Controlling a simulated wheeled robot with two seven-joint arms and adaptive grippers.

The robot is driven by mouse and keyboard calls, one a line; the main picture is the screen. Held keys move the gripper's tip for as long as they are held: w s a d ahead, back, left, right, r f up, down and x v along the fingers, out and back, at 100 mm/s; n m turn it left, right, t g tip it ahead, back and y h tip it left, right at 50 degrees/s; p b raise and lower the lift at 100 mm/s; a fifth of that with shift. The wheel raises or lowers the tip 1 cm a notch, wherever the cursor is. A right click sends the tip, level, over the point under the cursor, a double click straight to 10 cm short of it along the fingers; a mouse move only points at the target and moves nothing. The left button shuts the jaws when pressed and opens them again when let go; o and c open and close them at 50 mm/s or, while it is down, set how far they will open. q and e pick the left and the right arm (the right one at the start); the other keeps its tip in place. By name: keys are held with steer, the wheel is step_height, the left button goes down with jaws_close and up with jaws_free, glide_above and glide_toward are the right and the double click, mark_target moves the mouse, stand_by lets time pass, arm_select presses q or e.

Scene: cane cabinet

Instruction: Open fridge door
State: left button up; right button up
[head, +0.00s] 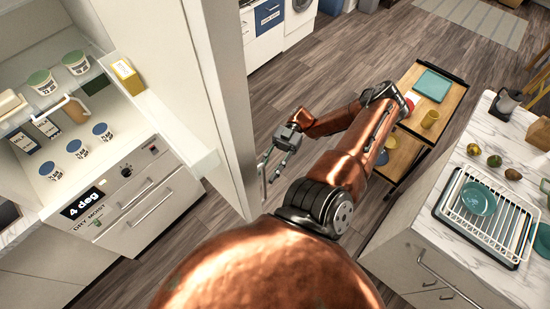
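The fridge door (222,85) stands swung open in the middle of the head view, seen mostly from its inner side and edge. The open fridge interior (60,110) shows at the left, with tubs, cartons and a drawer front with a "4 deg" display. My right arm reaches forward from the bottom and bends back toward the door. My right gripper (274,165) is just right of the door's free edge, on its outer side. Its fingers look spread, with nothing clearly between them. My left gripper is out of view.
A wooden trolley (437,125) with a yellow cup stands right of my arm. A marble-topped counter (427,222) with a dish rack (453,225) is at the right. White cabinets and a washer (299,12) are at the back. Wooden floor behind the door is clear.

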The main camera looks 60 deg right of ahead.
steer(key=d, duration=0.9)
steer(key=shift+s, duration=0.25)
